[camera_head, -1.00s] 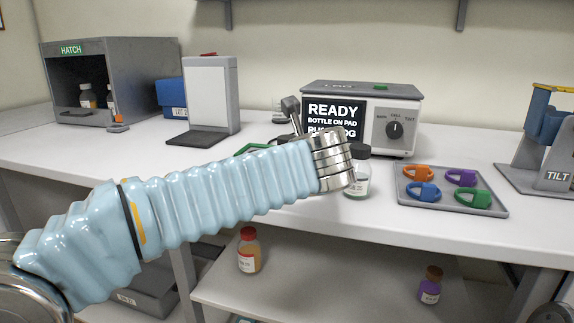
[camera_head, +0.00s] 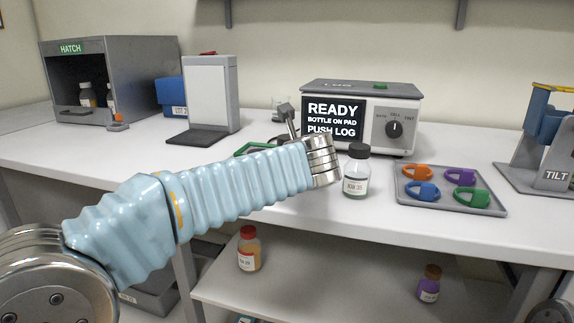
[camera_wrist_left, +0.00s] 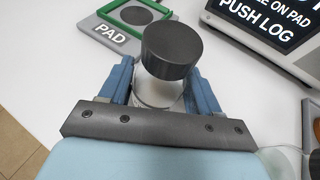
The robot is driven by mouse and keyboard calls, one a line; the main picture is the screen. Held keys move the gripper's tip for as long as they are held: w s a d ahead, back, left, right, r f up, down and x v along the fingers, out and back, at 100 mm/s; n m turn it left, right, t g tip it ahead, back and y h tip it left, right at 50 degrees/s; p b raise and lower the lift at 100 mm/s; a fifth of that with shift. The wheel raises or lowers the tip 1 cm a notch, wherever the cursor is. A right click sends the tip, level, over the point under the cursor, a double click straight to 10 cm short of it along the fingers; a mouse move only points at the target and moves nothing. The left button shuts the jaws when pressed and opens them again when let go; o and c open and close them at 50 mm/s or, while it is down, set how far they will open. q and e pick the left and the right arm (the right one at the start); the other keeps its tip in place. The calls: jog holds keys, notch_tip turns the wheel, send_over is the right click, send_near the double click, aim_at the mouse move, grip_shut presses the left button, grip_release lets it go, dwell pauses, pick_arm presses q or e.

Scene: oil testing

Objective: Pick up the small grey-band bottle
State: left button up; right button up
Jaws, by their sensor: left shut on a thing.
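In the left wrist view a small bottle (camera_wrist_left: 160,92) with a dark cap and a pale clear body stands between the blue fingers of my left gripper (camera_wrist_left: 165,88). The gripper is shut on it. Its band cannot be made out. In the head view my left forearm and wrist hide the fingers and this bottle. Another dark-capped clear bottle with a white label (camera_head: 356,172) stands on the bench just right of my wrist, apart from it. My right gripper is not in view.
The green-framed pad (camera_wrist_left: 125,18) lies near the held bottle. The logger (camera_head: 375,115) stands behind, reading READY. A tray of colored rings (camera_head: 450,207) and a tilt stand (camera_head: 545,155) are at right. A hatch box (camera_head: 105,80) and white panel (camera_head: 210,95) are at left.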

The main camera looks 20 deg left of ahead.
pick_arm(q)
jog(key=shift+r, duration=0.1)
jog(key=shift+r, duration=0.6)
jog(key=s+d+r+p, duration=0.1)
jog(key=s+d+r, duration=0.5)
jog(key=d+r, duration=0.5)
jog(key=shift+d+r+p, duration=0.3)
jog(key=shift+d+p, duration=0.1)
jog(key=shift+d, duration=0.45)
jog(key=m+g+y, duration=0.1)
jog(key=m+y, duration=0.1)
jog(key=m, duration=0.2)
jog(key=shift+y, duration=0.4)
jog(key=shift+m, duration=0.4)
